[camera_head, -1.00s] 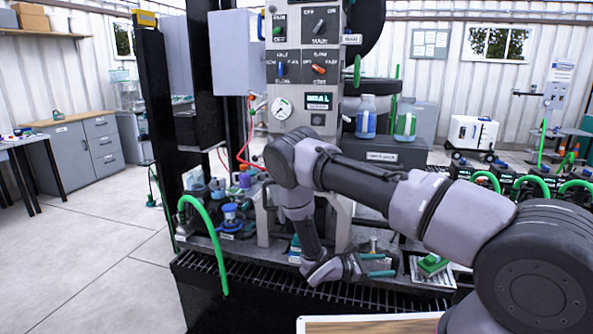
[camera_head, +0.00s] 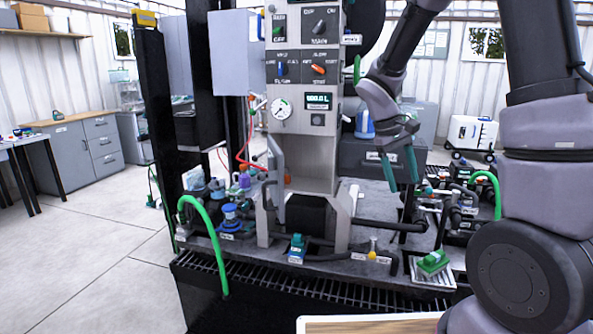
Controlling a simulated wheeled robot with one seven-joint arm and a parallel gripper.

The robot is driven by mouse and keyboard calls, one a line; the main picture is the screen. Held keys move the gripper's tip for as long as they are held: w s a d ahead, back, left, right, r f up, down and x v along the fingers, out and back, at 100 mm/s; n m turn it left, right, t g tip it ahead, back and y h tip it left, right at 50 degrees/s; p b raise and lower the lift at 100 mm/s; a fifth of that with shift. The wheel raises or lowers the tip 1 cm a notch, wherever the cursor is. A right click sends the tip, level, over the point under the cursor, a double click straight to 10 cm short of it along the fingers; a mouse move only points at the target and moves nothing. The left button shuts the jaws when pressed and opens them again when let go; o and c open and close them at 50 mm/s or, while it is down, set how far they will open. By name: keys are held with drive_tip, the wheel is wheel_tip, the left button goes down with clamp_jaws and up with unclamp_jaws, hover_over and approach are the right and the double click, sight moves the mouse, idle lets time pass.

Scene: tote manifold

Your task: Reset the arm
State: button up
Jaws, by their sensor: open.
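My gripper (camera_head: 402,170) hangs at the right of the grey control column, its two teal-tipped fingers pointing down and apart. It is open, with nothing seen between the fingers. It is above the bench top, in front of the dark grey box (camera_head: 357,160). My arm rises along the right side of the picture and bends over at the top. The control column (camera_head: 304,110) carries knobs, a round gauge (camera_head: 281,108) and a lit display (camera_head: 318,101).
The bench holds a green brush-like block (camera_head: 433,262) on a small grate, a teal-topped fitting (camera_head: 297,247), a yellow-capped item (camera_head: 372,250) and several bottles at left. A green hose (camera_head: 205,226) arches over the left front edge. A blue bottle (camera_head: 364,122) is partly hidden by my arm. Left floor is clear.

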drive_tip(key=s+a+r+m+t+y, duration=0.2)
drive_tip(key=s+r+m+t+y, duration=0.4)
drive_tip(key=s+r, duration=0.9)
wheel_tip(320, 180, up, 4)
drive_tip(key=shift+f+m+t, duration=0.1)
drive_tip(key=shift+m+t, duration=0.5)
drive_tip(key=shift+t, duration=0.5)
